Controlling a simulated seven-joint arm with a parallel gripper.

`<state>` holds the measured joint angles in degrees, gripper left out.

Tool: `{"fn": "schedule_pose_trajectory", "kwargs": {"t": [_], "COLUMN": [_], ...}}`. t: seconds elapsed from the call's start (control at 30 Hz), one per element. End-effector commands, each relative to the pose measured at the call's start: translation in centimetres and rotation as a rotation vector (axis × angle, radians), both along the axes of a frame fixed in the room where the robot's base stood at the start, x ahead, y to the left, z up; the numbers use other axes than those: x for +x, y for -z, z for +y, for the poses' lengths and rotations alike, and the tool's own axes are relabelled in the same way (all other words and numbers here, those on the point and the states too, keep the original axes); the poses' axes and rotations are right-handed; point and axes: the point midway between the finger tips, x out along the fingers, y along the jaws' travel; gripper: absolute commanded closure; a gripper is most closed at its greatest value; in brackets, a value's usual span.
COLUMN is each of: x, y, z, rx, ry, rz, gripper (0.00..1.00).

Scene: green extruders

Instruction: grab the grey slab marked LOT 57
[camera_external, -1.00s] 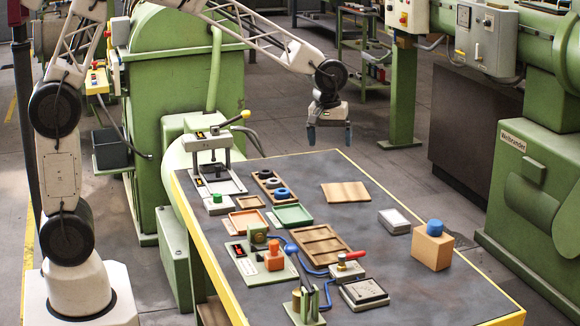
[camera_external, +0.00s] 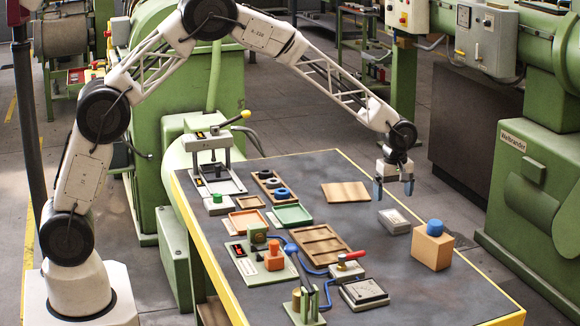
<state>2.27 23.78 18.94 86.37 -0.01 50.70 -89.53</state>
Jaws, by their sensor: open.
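A light grey slab (camera_external: 394,221) lies flat on the right part of the dark table, between a wooden board and an orange block. Any marking on it is too small to read.
An orange block with a blue knob (camera_external: 433,245) stands close to the slab on the right. A wooden board (camera_external: 345,192) lies to its left. A grey gauge box (camera_external: 363,293), a red-handled valve (camera_external: 350,262) and trays (camera_external: 294,214) fill the left. Bare table (camera_external: 420,290) lies in front.

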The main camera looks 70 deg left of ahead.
Motion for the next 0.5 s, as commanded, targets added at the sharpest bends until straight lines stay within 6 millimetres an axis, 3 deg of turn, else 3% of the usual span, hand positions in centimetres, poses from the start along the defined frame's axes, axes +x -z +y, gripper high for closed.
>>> {"fn": "schedule_pose_trajectory", "kwargs": {"t": [0.13,0.5], "x": [0.66,0.72], "y": [0.94,1.11], "z": [-0.07,-0.07], "rx": [0.0,0.0], "ry": [-0.023,-0.025], "rz": [0.003,0.004], "gripper": [0.08,0.08]}}
